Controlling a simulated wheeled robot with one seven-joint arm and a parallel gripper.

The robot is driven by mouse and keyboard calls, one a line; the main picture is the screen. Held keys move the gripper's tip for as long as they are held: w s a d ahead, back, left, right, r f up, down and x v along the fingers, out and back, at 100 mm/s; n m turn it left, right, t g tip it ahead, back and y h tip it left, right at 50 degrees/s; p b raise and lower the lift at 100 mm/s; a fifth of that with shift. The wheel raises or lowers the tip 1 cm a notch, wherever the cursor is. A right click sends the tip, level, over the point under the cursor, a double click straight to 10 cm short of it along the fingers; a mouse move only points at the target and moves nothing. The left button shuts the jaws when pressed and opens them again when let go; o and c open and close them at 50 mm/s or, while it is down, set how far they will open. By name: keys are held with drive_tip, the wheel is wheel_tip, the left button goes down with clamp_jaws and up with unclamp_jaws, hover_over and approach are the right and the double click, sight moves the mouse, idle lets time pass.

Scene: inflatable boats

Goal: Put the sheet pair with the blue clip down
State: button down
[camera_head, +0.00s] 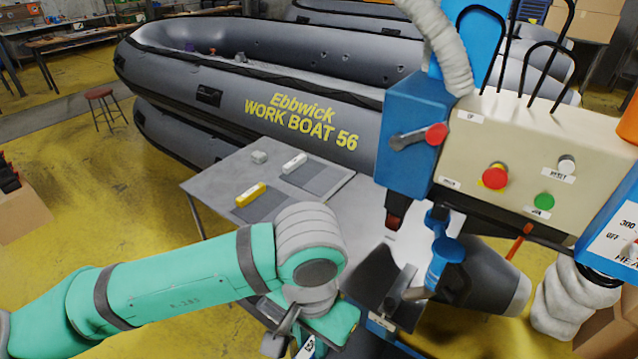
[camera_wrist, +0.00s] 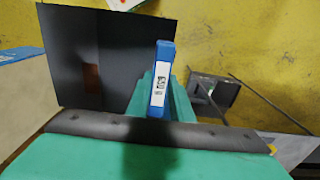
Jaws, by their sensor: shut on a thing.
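The dark grey sheet pair (camera_wrist: 88,45) stands up in the wrist view, with its blue clip (camera_wrist: 159,85) at its right side. The clip has a white label with a code. My gripper (camera_wrist: 160,108) is shut on the clip, and its green fingers show behind it. In the head view my gripper (camera_head: 352,316) is low in the middle, in front of the machine. The dark sheet pair (camera_head: 368,272) appears tilted beside it, with blue of the clip (camera_head: 380,322) low on it. My wrist partly hides the grip. The sheets seem clear of the table.
A grey table (camera_head: 225,170) behind my arm bears one sheet with a yellow clip (camera_head: 250,195) and one with a white clip (camera_head: 294,163). A small grey block (camera_head: 259,157) lies there. The beige-and-blue machine (camera_head: 520,160) crowds the right. Grey boats (camera_head: 290,90) lie beyond.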

drive_tip(key=w+f+n, duration=0.2)
drive_tip(key=w+f, duration=0.3)
drive_tip(key=f, duration=0.9)
drive_tip(key=w+d+f+n, duration=0.1)
drive_tip(key=w+f, duration=0.4)
drive_tip(key=f, duration=0.9)
drive_tip(key=w+d+f+n, duration=0.1)
drive_tip(key=w+f+n, duration=0.3)
drive_tip(key=f, duration=1.1)
drive_tip(key=shift+w, duration=0.7)
drive_tip(key=shift+a, duration=0.15)
drive_tip(key=shift+s+a+f, duration=0.15)
drive_tip(key=shift+s+f, duration=0.05)
drive_tip(key=shift+s, duration=0.05)
drive_tip(key=shift+a, duration=0.15)
